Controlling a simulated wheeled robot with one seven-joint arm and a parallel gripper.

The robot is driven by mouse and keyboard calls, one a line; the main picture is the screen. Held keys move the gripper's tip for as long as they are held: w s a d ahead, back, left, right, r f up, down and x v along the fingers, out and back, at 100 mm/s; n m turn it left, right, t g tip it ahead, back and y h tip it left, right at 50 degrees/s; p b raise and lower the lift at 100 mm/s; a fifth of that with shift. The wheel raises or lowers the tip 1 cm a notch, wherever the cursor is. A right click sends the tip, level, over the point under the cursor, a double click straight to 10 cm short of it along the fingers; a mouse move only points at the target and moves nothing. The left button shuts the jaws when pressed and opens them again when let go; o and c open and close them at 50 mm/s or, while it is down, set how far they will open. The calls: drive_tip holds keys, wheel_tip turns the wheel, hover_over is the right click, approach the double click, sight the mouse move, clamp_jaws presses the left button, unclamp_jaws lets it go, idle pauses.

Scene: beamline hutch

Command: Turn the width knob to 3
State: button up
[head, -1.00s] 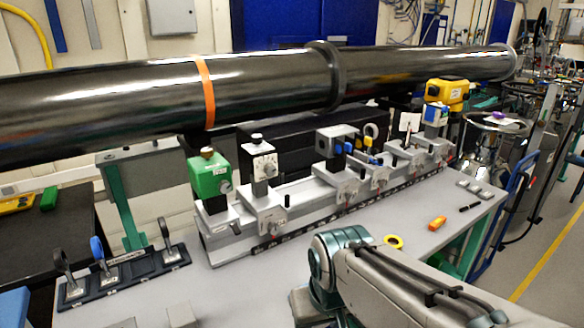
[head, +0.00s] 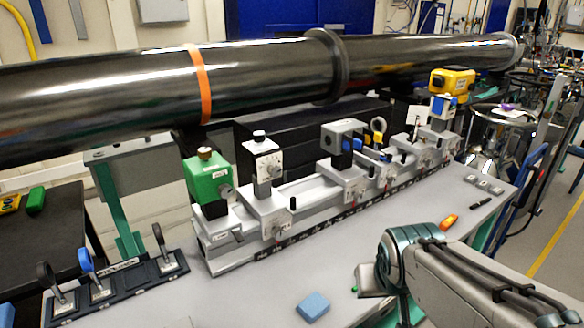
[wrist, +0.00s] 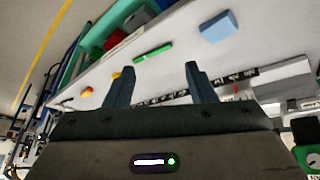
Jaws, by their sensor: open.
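A grey optical rail (head: 340,200) carries several units with small knobs. Near its left end stands a white-faced unit with a dial (head: 266,165), and a knob (head: 280,222) sits on the grey carriage below it. Other knobs (head: 361,187) show on carriages further right. The lettering is too small to read, so I cannot tell which is the width knob. My gripper shows in the wrist view (wrist: 157,68), its two fingers apart with nothing between them, above the bench and away from the knobs. In the head view my arm hides it.
A green-topped unit (head: 207,180) stands at the rail's left end. A long black pipe (head: 260,80) runs above and behind. A blue block (head: 313,306), an orange tool (head: 449,221) and a black pen (head: 481,203) lie on the bench. A dark rack (head: 120,285) holds upright handles at left.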

drive_tip(key=w+r+n+t, duration=0.1)
drive_tip(key=w+t, duration=0.2)
drive_tip(key=w, duration=0.4)
drive_tip(key=n+t+y+b, duration=0.4)
drive_tip(key=n+t+y, duration=0.35)
drive_tip(key=y, duration=0.35)
approach(276, 172)
drive_tip(key=shift+n+g, duration=0.45)
drive_tip(key=shift+g, duration=0.1)
drive_tip(key=x, duration=0.6)
drive_tip(key=r+p+x, duration=0.1)
drive_tip(key=x, duration=0.2)
drive_tip(key=shift+w, duration=0.35)
drive_tip(key=c, duration=1)
